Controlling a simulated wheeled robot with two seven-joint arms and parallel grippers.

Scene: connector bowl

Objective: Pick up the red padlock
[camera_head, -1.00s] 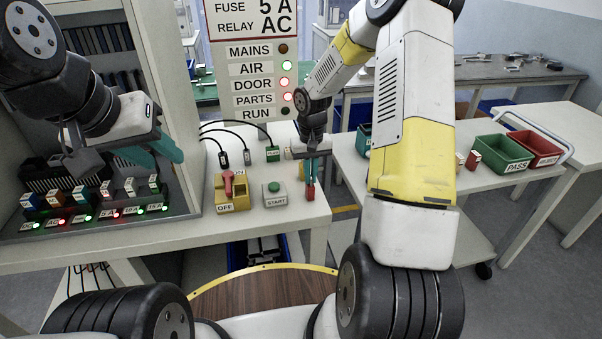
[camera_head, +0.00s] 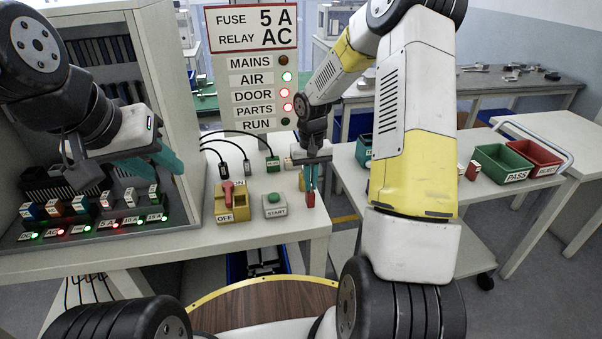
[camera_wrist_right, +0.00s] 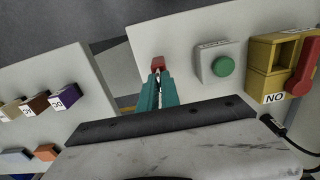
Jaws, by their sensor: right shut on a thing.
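The red padlock (camera_head: 311,200) is at the front right of the white bench, right of the green START button. My right gripper (camera_head: 311,187) points down and its teal fingers are shut on the padlock. In the right wrist view the padlock (camera_wrist_right: 158,64) shows between the teal fingertips (camera_wrist_right: 158,78). I cannot tell whether it touches the bench top. My left gripper (camera_head: 160,160) hangs over the left side of the bench, in front of the cabinet and away from the padlock. Its teal fingers show side-on, so their gap is unclear.
The START button box (camera_head: 275,205) and the yellow switch box (camera_head: 232,202) marked OFF stand close left of my right gripper. A row of fuses and relays (camera_head: 95,215) is at left. A green PASS bin (camera_head: 503,162) and a red bin (camera_head: 536,153) stand on the right table.

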